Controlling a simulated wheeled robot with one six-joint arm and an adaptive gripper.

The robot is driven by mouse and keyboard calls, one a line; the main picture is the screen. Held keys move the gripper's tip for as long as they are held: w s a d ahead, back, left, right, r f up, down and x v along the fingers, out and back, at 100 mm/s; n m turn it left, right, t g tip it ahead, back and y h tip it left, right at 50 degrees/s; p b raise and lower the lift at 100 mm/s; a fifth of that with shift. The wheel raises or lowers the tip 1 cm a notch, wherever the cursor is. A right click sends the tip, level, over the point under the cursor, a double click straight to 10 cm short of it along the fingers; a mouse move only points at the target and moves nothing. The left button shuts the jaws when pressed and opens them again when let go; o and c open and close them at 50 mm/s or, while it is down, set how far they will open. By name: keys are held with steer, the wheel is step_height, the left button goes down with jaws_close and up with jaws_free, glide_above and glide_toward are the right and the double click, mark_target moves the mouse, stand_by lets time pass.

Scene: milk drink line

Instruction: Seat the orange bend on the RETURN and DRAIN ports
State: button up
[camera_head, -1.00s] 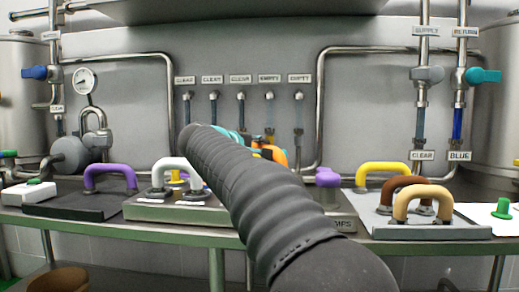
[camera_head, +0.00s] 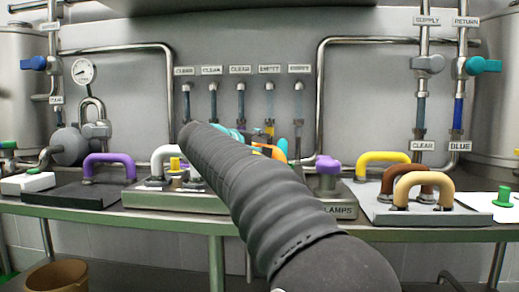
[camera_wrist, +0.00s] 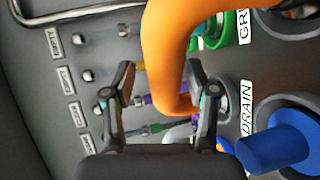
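The orange bend (camera_wrist: 168,50) rises through the top middle of the wrist view, with its lower end between my two fingers. My gripper (camera_wrist: 162,80) has its fingers spread. A gap shows between the left finger and the bend; the right finger overlaps the bend's edge, and I cannot tell whether they touch. The DRAIN label (camera_wrist: 247,107) stands right of my gripper, beside a dark round fitting (camera_wrist: 270,103) with a blue cylinder (camera_wrist: 275,148). In the head view, my arm hides most of the orange bend (camera_head: 279,148). A RETURN label (camera_head: 466,22) hangs at the upper right; no RETURN port is clear.
A green ring (camera_wrist: 212,38) lies right of the bend. Purple (camera_head: 108,160), white (camera_head: 168,153), yellow (camera_head: 384,157), brown (camera_head: 409,169) and tan bends (camera_head: 422,181) stand along the bench. A purple knob (camera_head: 328,164) stands right of my arm. Vertical tubes line the wall behind.

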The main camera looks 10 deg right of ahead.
steer(key=shift+f, duration=0.15)
steer(key=v, duration=1.2)
steer(key=shift+a, duration=0.1)
